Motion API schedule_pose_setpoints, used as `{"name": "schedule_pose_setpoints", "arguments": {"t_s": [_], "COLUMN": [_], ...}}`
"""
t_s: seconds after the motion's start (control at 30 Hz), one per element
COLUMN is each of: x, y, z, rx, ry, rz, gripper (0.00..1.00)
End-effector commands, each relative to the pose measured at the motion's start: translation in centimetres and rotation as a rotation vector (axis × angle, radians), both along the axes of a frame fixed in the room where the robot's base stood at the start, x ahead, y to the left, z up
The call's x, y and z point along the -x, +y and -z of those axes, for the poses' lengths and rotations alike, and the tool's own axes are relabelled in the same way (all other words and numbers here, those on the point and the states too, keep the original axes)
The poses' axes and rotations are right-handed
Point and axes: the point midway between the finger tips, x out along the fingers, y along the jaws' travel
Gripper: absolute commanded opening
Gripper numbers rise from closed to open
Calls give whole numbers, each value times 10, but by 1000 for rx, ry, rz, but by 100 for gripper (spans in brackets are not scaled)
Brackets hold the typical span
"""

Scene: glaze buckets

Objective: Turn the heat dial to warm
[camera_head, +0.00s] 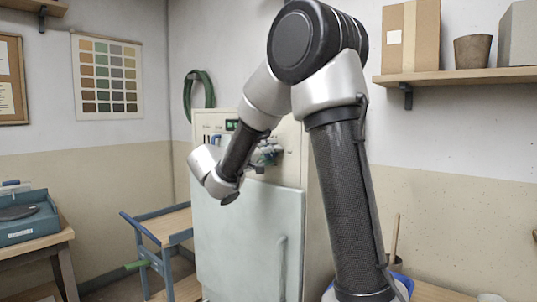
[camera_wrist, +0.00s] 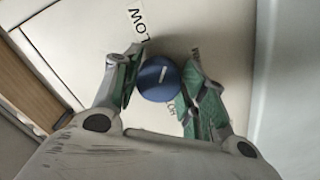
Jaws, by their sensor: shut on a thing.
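The heat dial (camera_wrist: 157,79) is a round blue knob with a short white mark, on a pale panel in the wrist view. My gripper (camera_wrist: 160,85) is shut on it, with one green-padded finger on each side. The word LOW is printed above the dial. Part of another label shows below right, mostly hidden by the dial and finger. In the head view my gripper (camera_head: 267,154) is at the upper front of the pale cabinet (camera_head: 245,240), partly behind my forearm. The dial cannot be made out there.
A green-lit display (camera_head: 231,125) is on the cabinet's upper panel. A blue-framed trolley (camera_head: 160,226) stands left of the cabinet, and a bench with a blue-green device (camera_head: 25,222) is farther left. A shelf (camera_head: 455,76) with a box and pot hangs at right.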

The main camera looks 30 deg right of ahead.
Motion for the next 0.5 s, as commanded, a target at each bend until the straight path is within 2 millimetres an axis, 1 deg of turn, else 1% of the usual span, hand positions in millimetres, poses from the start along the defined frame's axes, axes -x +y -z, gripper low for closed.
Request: {"name": "schedule_pose_setpoints", "arguments": {"t_s": [0.5], "x": [-1], "y": [0], "z": [4], "rx": [-169], "ry": [-453], "rz": [2], "gripper": [18]}}
